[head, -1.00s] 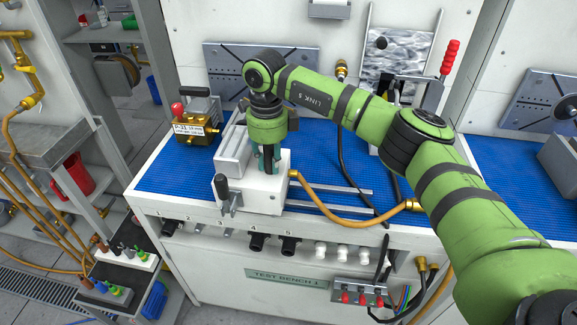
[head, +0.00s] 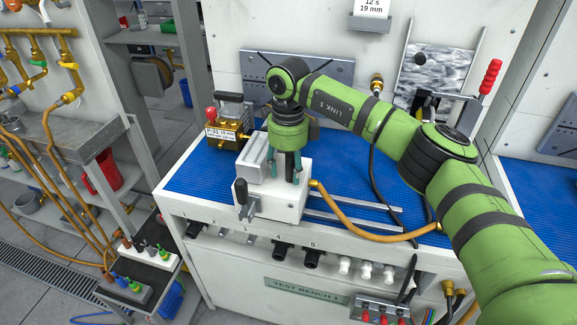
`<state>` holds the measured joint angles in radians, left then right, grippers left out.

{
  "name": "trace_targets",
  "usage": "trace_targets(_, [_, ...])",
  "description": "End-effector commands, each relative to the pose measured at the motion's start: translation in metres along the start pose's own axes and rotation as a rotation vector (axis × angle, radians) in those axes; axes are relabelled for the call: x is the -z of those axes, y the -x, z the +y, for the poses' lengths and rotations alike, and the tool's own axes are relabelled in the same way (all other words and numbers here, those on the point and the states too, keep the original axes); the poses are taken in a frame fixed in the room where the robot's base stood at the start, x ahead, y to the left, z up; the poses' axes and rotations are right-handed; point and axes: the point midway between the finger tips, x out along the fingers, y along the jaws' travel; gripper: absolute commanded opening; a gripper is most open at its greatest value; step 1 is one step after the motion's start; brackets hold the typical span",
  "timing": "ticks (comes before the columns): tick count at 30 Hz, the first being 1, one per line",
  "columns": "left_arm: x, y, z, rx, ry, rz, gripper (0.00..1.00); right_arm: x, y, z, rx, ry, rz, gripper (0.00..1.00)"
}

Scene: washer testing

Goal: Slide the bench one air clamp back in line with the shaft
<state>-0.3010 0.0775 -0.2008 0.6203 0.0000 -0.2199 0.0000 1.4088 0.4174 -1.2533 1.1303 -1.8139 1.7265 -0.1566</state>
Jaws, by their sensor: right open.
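The air clamp (head: 268,203), a white block with a grey jaw part and a black-handled lever, sits near the front edge of test bench 1. A brass-ended orange hose (head: 345,222) joins its right side. Two metal rails (head: 352,217) run right from it. My right gripper (head: 290,180) points down over the clamp's top, open, its teal fingers spread around a dark upright part there. Whether they touch it I cannot tell. The shaft is not clearly seen. My left gripper is not in view.
A brass unit with a red knob (head: 226,130) stands behind and left of the clamp. A red-handled lever (head: 487,78) stands at the back right. The blue mat (head: 208,172) is clear left of the clamp. Black fittings (head: 284,252) line the bench front.

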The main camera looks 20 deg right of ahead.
Motion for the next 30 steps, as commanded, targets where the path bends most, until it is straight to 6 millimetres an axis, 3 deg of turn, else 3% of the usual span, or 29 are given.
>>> trace_targets(5, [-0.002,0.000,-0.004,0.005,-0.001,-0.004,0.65,0.000,0.009,-0.001,0.001,-0.002,0.001,0.49])
trace_targets(15, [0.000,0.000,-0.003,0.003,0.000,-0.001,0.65,-0.002,0.078,0.000,0.003,0.001,-0.002,0.49])
trace_targets(21, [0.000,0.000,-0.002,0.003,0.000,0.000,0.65,-0.002,0.109,0.000,0.001,0.000,-0.001,0.49])
trace_targets(30, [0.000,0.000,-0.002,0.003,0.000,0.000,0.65,-0.002,0.120,0.001,0.000,0.001,0.001,0.49])
